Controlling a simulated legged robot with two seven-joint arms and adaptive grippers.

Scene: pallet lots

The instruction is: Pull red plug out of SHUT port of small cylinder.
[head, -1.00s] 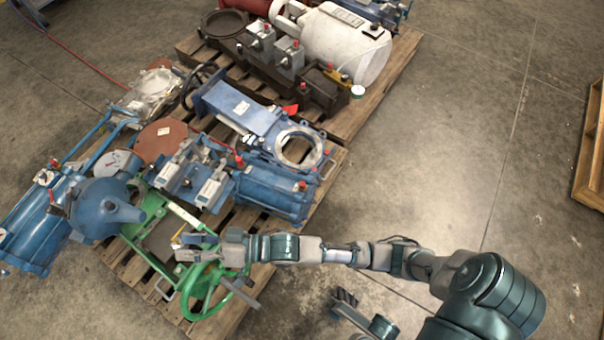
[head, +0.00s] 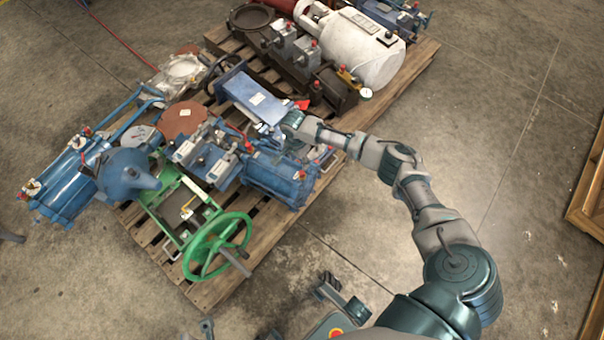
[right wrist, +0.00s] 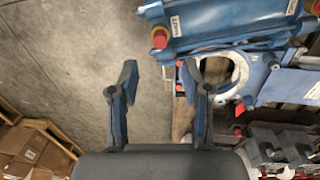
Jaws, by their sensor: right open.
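The small cylinder (head: 278,180) is blue and lies at the pallet's right edge. Its end also shows at the top of the right wrist view (right wrist: 225,20). A red plug (right wrist: 159,39) sticks out of a port on it, beside a white label (right wrist: 176,26) too small to read surely. Another red plug (right wrist: 316,8) shows at the top right corner. My right gripper (right wrist: 160,78) is open and empty, with the first plug beyond its fingertips and apart from them. In the head view the right hand (head: 280,132) is above the cylinder's far side; its fingers are hard to make out.
A green frame with a handwheel (head: 215,246) stands left of the cylinder. A blue gate valve (right wrist: 225,75) lies close beside it. A white tank (head: 350,48) stands on the far pallet. Bare floor (head: 490,130) lies right of the pallets.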

